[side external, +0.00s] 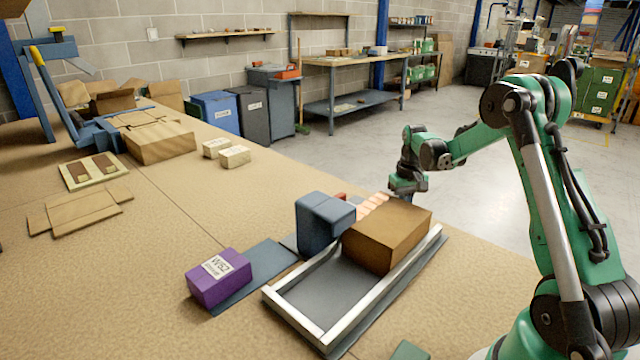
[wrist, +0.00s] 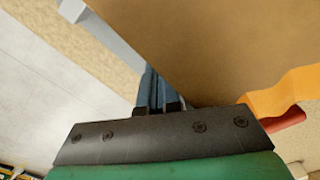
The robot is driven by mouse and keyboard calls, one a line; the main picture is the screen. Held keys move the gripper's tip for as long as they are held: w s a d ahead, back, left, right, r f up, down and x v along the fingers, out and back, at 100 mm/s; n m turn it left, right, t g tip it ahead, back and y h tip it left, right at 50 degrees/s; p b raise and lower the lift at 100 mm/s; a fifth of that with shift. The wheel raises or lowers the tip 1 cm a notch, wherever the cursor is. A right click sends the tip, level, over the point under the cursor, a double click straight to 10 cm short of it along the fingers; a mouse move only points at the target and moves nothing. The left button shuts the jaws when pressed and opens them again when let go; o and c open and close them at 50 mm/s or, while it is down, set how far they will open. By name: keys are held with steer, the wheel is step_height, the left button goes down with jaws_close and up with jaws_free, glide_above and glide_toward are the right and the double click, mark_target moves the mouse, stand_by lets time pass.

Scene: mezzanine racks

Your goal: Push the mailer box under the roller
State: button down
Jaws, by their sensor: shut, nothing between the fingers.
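The brown mailer box (side external: 385,238) lies between the pale rails of a low grey tray (side external: 325,284), toward its far end. In the wrist view the box (wrist: 225,45) fills the upper right. My gripper (side external: 407,188) is behind the box's far side, its fingertips hidden there. In the wrist view my gripper (wrist: 153,85) is shut and empty, close beside the box edge; I cannot tell whether it touches. A blue-grey housing (side external: 322,222) stands at the tray's left side. I cannot clearly make out a roller; a pale orange banded piece (side external: 372,203) shows behind the box.
Small cartons (side external: 235,156) and flat cardboard (side external: 80,212) lie farther left. The near left tabletop is clear. The wrist view shows an orange piece (wrist: 282,94) at right.

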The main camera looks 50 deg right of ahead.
mark_target(394, 206)
steer(key=shift+a, duration=0.1)
steer(key=shift+a, duration=0.5)
steer(key=shift+a, duration=0.1)
steer(key=shift+a, duration=0.5)
steer(key=shift+a, duration=0.1)
stand_by(0.4)
steer(key=shift+a, duration=0.5)
steer(key=shift+a, duration=0.1)
steer(key=shift+a, duration=0.5)
steer(key=shift+a, duration=0.1)
